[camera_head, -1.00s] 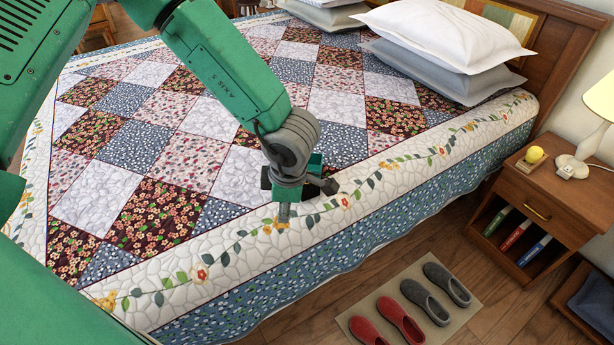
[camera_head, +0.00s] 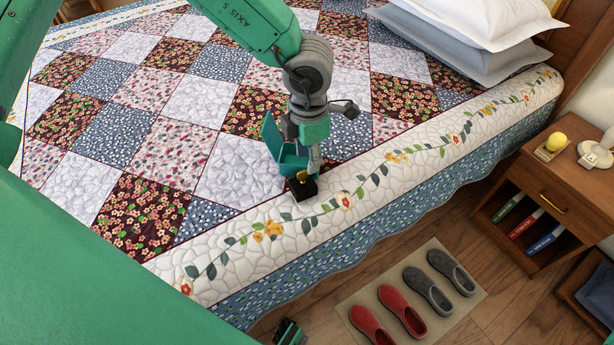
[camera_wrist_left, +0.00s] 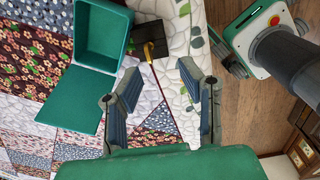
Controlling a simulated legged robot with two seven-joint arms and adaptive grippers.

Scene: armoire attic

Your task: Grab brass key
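A small brass key (camera_head: 302,176) shows at a black block (camera_head: 306,189) on the quilt's white border. In the left wrist view the brass key (camera_wrist_left: 149,48) stands out against the black block (camera_wrist_left: 146,34), just beyond my fingertips. My left gripper (camera_head: 313,160) is above and close to the block; its fingers (camera_wrist_left: 159,70) are spread and empty in the wrist view. A teal box with its lid open (camera_wrist_left: 103,38) lies beside the block. My right gripper (camera_head: 289,332) shows only partly at the bottom edge of the head view; its fingers are unclear.
The patchwork bed (camera_head: 135,210) fills the left and middle, with pillows (camera_head: 470,25) at the back. A nightstand (camera_head: 556,190) holds a yellow object (camera_head: 555,142). Red and grey slippers (camera_head: 402,308) lie on a mat below the bed's edge.

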